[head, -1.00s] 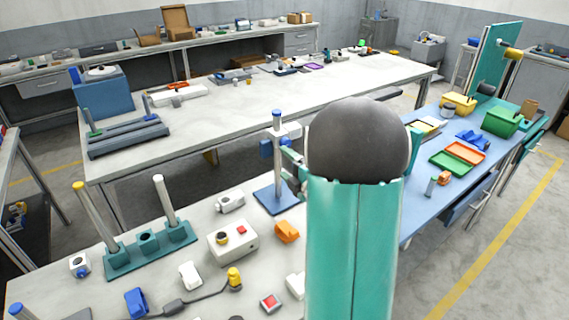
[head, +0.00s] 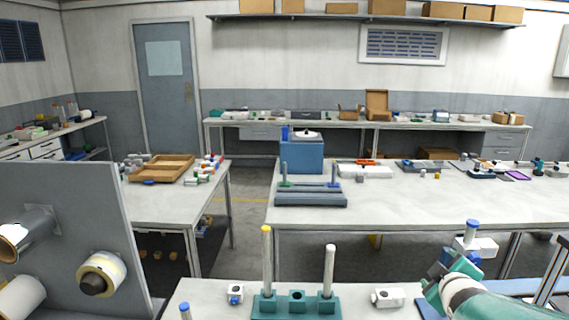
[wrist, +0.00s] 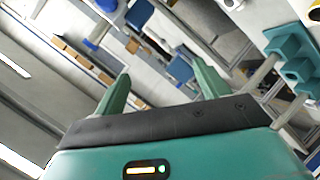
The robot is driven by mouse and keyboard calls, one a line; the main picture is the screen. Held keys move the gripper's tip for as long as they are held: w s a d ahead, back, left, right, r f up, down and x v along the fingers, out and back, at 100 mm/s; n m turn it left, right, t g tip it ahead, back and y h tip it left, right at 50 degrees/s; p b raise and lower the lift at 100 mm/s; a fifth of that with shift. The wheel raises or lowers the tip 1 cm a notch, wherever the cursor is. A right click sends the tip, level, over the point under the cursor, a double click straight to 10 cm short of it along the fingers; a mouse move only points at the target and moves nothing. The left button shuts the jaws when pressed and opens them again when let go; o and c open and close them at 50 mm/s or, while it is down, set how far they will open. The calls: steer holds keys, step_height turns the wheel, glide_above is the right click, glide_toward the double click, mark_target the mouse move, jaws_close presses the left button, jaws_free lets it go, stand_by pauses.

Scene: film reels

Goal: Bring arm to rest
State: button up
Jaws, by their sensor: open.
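My gripper (wrist: 161,70) is open in the wrist view, its two green fingers wide apart with nothing held between them. In the head view my teal arm enters at the lower right, and its end (head: 440,290) is above the right side of the near bench. Its fingertips are hard to make out there. A blue-topped post (head: 472,232) with a white block stands just behind it; I cannot tell whether they touch.
A teal stand (head: 264,306) with two upright posts is on the near bench, left of my arm. A grey panel with reels (head: 70,215) stands at far left. The middle bench (head: 400,205) holds a blue box (head: 302,157) and has bare top at front.

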steer(key=s+a+m+g+y, duration=0.4)
steer(key=s+a+m+g, duration=0.3)
steer(key=s+a, duration=1.3)
steer(key=shift+s+m, duration=0.2)
steer(key=shift+m, duration=0.1)
stand_by(0.7)
